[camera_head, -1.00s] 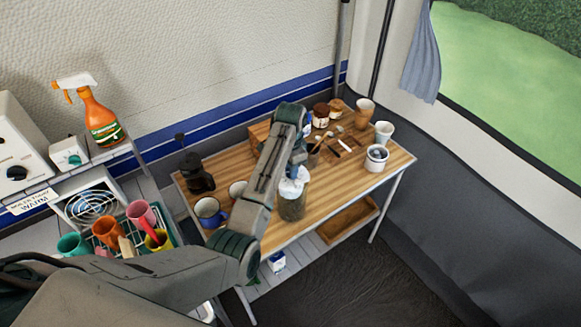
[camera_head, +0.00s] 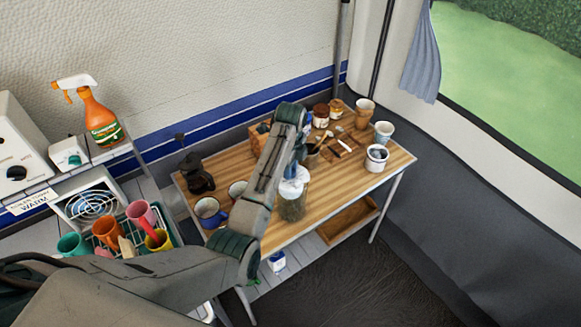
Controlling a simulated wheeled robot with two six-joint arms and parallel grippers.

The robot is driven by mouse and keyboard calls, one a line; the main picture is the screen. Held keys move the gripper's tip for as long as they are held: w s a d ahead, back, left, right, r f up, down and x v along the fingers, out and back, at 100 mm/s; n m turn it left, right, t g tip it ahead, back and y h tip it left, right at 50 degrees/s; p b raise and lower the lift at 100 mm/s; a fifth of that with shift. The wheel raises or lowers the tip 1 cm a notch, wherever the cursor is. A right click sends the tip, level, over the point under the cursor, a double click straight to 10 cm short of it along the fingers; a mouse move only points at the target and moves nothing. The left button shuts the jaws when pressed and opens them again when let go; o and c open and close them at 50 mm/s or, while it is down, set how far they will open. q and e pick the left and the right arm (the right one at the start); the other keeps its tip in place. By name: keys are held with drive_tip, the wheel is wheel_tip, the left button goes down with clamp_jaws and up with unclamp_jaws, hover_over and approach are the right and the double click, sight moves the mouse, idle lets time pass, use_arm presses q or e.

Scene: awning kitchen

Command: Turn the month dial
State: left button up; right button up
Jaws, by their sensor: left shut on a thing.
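My left arm reaches in from the lower left over the wooden table, and its wrist bends down at the back of the table. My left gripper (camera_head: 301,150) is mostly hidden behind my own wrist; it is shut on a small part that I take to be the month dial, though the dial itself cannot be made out. A small wooden block-like object (camera_head: 258,133), perhaps the calendar, shows in part just left of the wrist. My right gripper is not in view.
On the table (camera_head: 335,205) stand a clear jar (camera_head: 292,203), a blue mug (camera_head: 208,213), a black pot (camera_head: 197,178), a white cup (camera_head: 377,157) and small jars (camera_head: 321,114). A rack of coloured cups (camera_head: 141,212) is at left. The table's front right is clear.

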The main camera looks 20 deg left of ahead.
use_arm(q)
drive_tip(key=m, duration=0.3)
drive_tip(key=shift+m, duration=1.4)
drive_tip(key=shift+f, duration=0.1)
drive_tip(key=o, duration=1)
